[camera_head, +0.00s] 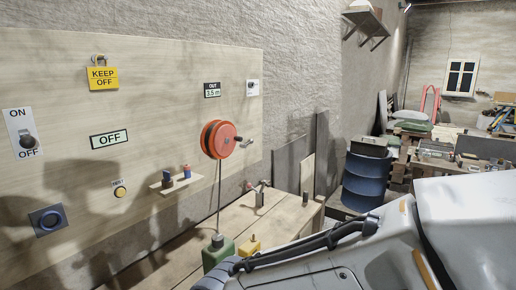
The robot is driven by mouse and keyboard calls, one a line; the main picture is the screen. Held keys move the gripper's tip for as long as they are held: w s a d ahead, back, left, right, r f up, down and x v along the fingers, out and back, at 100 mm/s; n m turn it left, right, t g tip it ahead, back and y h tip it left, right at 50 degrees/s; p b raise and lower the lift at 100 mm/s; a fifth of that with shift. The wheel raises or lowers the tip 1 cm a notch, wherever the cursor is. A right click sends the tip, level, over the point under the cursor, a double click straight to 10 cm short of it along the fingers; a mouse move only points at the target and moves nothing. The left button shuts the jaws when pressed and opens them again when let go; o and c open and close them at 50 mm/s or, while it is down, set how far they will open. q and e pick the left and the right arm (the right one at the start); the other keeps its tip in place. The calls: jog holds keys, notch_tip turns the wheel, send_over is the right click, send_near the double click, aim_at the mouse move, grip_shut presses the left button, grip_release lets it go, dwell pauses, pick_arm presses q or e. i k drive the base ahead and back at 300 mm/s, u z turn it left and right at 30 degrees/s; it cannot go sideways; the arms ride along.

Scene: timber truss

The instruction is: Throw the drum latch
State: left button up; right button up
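An orange-red drum (219,140) is mounted on the pale timber panel, with a short crank handle (244,142) at its right. A dark line (219,195) hangs from the drum to a dark green weight-like block (218,252) low in front. A small white plate with a dark knob (252,88) sits above and right of the drum; its lettering is too small to read, and I cannot tell whether it is the latch. Neither gripper shows. A white and grey arm link of mine fills the lower right.
A yellow block (249,244) stands by the green one.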

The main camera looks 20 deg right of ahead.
aim_at(250, 141)
jog(key=k, duration=0.95)
jog(key=z, duration=0.75)
jog(key=i, duration=0.75)
jog(key=z, duration=0.6)
jog(key=i, duration=1.45)
jog(key=u, duration=0.9)
jog(key=i, duration=0.35)
jog(key=u, duration=0.35)
